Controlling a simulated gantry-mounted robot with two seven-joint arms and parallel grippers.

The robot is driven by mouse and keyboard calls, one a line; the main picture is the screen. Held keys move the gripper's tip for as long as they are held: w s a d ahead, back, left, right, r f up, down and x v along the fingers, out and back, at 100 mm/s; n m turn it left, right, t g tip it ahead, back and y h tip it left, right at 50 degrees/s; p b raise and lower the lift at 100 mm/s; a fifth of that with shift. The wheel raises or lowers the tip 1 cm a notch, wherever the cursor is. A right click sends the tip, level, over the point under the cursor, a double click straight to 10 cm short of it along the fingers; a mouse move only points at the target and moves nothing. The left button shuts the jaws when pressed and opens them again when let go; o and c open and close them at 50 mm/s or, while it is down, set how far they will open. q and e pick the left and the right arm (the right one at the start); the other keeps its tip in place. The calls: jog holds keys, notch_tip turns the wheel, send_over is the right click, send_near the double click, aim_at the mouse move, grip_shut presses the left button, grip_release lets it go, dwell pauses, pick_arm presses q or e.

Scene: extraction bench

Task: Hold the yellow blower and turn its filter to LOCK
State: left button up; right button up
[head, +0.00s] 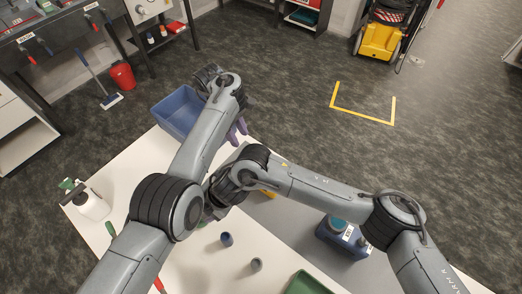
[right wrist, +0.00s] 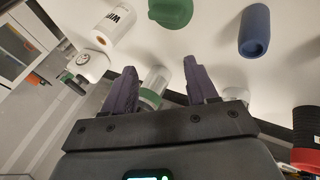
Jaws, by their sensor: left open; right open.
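In the head view a small yellow patch (head: 267,193) shows just below my right forearm; it may be part of the yellow blower, but the arm hides the rest. I cannot make out its filter or a LOCK mark. My left gripper (head: 238,131) has purple fingers, open, beside the blue bin at the table's far edge. My right gripper is mostly hidden by the arms in the head view. In the right wrist view my right gripper (right wrist: 160,85) is open, its dark purple fingers wide apart, with a clear, green-banded container (right wrist: 153,88) visible between and beyond them.
A blue bin (head: 177,112) stands at the table's far left corner. A white spray bottle (head: 91,205) is at left. Two small cups (head: 226,239) (head: 256,264), a green tray (head: 305,284) and a blue box-shaped item (head: 342,238) stand nearer. A red-and-black ribbed item (right wrist: 306,138) is at the wrist view's right.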

jog(key=w+d+r+h, duration=0.2)
jog(key=w+d+r, duration=0.1)
jog(key=d, duration=0.3)
jog(key=w+d+r+h, duration=0.2)
jog(key=w+d, duration=0.4)
jog(key=d, duration=0.1)
jog(key=w+d+r+m+h, duration=0.1)
jog(key=w+d+r+h, duration=0.1)
jog(key=d, duration=0.5)
jog(key=shift+w+r+h, duration=0.15)
jog(key=shift+w+r, duration=0.25)
jog(key=shift+w, duration=0.2)
jog(key=shift+w+r+h, duration=0.15)
jog(key=shift+w+r, duration=0.25)
jog(key=shift+w, duration=0.15)
jog(key=shift+d+f, duration=0.15)
notch_tip(320, 180, down, 10)
grip_shut()
